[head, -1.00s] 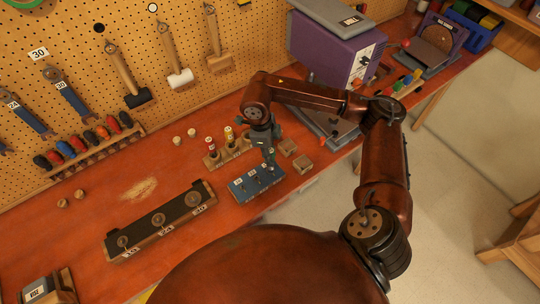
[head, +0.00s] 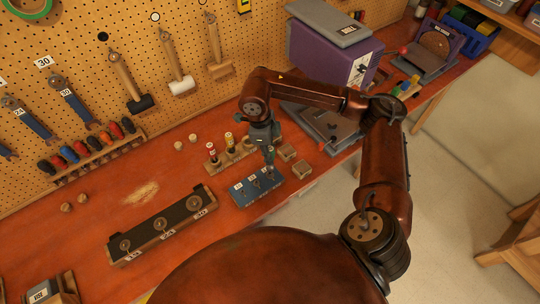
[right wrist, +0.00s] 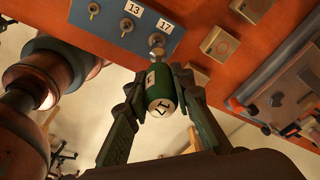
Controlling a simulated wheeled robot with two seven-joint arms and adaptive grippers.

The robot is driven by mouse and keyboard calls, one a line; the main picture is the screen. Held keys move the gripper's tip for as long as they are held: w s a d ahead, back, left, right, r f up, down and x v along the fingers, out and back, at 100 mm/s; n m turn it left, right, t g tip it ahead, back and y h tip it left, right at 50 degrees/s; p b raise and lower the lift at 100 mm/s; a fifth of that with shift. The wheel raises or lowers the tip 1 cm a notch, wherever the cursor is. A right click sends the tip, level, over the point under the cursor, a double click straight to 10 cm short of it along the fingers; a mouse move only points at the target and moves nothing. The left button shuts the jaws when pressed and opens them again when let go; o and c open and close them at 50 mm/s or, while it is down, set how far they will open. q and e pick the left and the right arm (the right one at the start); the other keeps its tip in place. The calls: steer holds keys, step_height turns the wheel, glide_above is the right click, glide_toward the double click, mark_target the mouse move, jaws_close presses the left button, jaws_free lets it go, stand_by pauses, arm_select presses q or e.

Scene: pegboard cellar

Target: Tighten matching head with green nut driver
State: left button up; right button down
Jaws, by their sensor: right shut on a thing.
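My right gripper (head: 269,150) also shows in the head view, over the right end of the blue block (head: 248,197). The blue block (right wrist: 108,22) carries a row of small metal heads, with labels 13 and 17 readable in the right wrist view. The driver's tip is at the head beside label 17 (right wrist: 157,41); I cannot tell whether it is fully seated. My left gripper is not in view.
A long black-topped board (head: 165,228) lies left. A purple machine (head: 325,50) stands at the back.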

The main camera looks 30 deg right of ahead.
steer(key=shift+r+p, duration=0.6)
steer(key=shift+r, duration=0.9)
steer(key=c, duration=2.3)
jaws_free()
jaws_close()
